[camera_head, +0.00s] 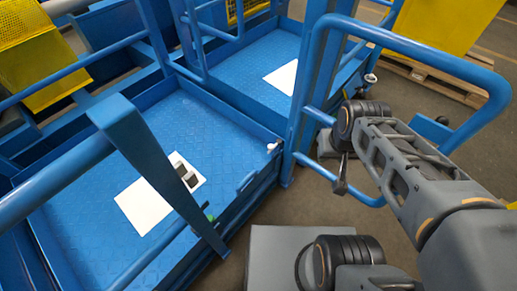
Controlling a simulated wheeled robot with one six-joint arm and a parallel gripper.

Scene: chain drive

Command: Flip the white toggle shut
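A small white toggle-like piece (272,148) sits at the top of the near blue platform's right edge, close to the upright post. A second small white piece (370,78) shows right of the post, just above my wrist. I cannot tell which is the white toggle or whether either is open. My gripper (341,186) hangs below the dark wrist joint, right of the post and inside the blue rail loop. It is apart from the first white piece, to its right and lower. Its fingers are small and dark, so their opening is unclear.
A blue post (305,90) and a curved blue rail (425,55) stand close around my wrist. Blue platforms (85,150) with white sheets (145,207) lie left and behind. A wooden pallet (440,82) is at the back right. Floor (300,205) shows below.

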